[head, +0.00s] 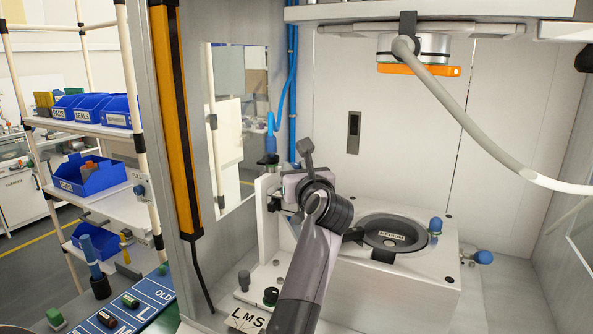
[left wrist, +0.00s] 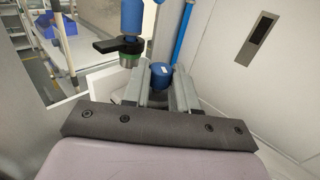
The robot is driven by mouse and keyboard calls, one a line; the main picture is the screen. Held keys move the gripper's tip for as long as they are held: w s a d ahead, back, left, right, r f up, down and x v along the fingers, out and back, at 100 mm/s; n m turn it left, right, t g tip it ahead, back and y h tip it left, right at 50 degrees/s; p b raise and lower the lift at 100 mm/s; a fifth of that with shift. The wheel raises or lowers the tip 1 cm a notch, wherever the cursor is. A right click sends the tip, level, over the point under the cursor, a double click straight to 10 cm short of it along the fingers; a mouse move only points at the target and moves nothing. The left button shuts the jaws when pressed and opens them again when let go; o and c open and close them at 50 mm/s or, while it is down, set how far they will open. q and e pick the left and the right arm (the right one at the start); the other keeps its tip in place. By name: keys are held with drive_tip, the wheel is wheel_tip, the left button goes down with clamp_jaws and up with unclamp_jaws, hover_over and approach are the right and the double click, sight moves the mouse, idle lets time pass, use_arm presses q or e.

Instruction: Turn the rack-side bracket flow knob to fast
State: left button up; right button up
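A blue knob (left wrist: 162,70) with a small white mark stands between my left gripper's two grey fingers (left wrist: 164,85) in the left wrist view. The fingers flank it closely; I cannot tell whether they press on it. In the head view my left gripper (head: 288,196) is at the rack-side end of the pale press, by its upright white plate (head: 267,222), and hides this knob. Another blue knob (head: 435,225) stands at the press's right side, and one more (head: 483,257) sticks out farther right. My right gripper is not in view.
A black-levered valve with a green base (left wrist: 118,47) is close left of my left fingers. A round dark recess (head: 392,232) is in the press top. A hose (head: 455,105) hangs above right. An orange-faced post (head: 175,120) and a rack with blue bins (head: 90,178) stand left.

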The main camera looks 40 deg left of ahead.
use_arm(q)
clamp_jaws()
drive_tip(key=shift+f+b, duration=0.15)
drive_tip(key=shift+b, duration=0.3)
drive_tip(key=n+g+b, duration=0.1)
drive_tip(key=n+g+y+b, duration=0.1)
drive_tip(key=g+b, duration=0.1)
drive_tip(key=shift+w+f+y, duration=0.1)
drive_tip(key=shift+w+y, duration=0.15)
drive_tip(key=shift+y, duration=0.05)
drive_tip(key=shift+d+n+g+y+b, duration=0.1)
drive_tip(key=shift+n+g+y+b, duration=0.2)
drive_tip(key=shift+n+g+b, duration=0.7)
drive_tip(key=shift+w+r+n+g, duration=0.15)
drive_tip(key=shift+n+g, duration=0.25)
drive_tip(key=shift+g, duration=0.6)
drive_tip(key=shift+r, duration=0.1)
drive_tip(key=o, duration=0.6)
unclamp_jaws()
drive_tip(key=shift+d, duration=0.1)
